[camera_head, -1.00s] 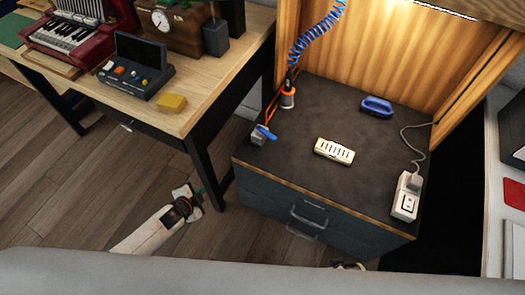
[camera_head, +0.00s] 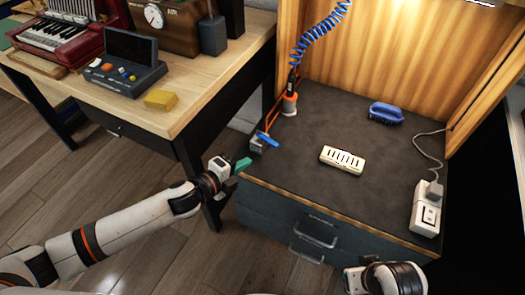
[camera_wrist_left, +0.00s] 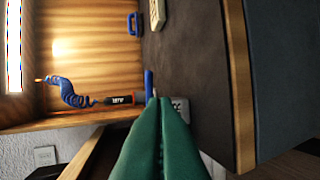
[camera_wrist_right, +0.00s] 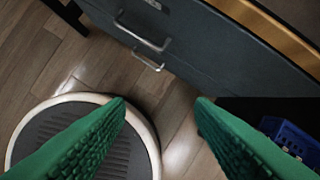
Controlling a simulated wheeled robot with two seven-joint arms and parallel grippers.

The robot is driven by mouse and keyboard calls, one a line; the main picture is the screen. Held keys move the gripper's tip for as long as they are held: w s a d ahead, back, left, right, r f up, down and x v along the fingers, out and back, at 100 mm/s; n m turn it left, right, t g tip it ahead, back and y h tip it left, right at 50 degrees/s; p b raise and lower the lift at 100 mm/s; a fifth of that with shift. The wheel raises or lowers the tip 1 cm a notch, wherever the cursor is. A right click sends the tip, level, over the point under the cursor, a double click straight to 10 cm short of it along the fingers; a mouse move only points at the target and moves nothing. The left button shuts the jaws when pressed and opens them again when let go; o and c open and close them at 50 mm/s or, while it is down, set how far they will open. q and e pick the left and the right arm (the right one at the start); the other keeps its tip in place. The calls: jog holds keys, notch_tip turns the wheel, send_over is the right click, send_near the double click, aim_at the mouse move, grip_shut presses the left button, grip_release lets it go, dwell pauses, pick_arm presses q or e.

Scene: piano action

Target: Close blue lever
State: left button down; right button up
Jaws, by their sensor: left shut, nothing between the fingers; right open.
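The blue lever (camera_head: 267,138) sits on a small grey fitting (camera_head: 259,144) at the left edge of the dark cabinet top. In the left wrist view the blue lever (camera_wrist_left: 149,84) stands just beyond my fingertips, partly hidden by them. My left gripper (camera_head: 243,164) is shut and empty, in front of and to the left of the lever, apart from it in the head view. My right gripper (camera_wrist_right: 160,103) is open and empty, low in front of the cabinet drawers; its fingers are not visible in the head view.
An orange-based holder (camera_head: 289,104) with a blue coiled hose (camera_head: 322,38) stands behind the lever. A cream slotted block (camera_head: 343,159), a blue-handled brush (camera_head: 386,113) and a white power strip (camera_head: 427,214) are on the cabinet top. A wooden table (camera_head: 190,95) stands to the left.

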aim_at(267, 140)
pick_arm(q)
jog(key=x, duration=0.2)
jog(key=b+x, duration=0.1)
jog(key=x, duration=0.4)
jog(key=shift+w+d+r, duration=0.2)
jog(key=shift+w+r, duration=0.05)
jog(key=shift+w, duration=0.05)
jog(key=shift+w+d, duration=0.25)
jog(key=shift+w, duration=0.05)
pick_arm(e)
jog(key=shift+s+r, duration=0.35)
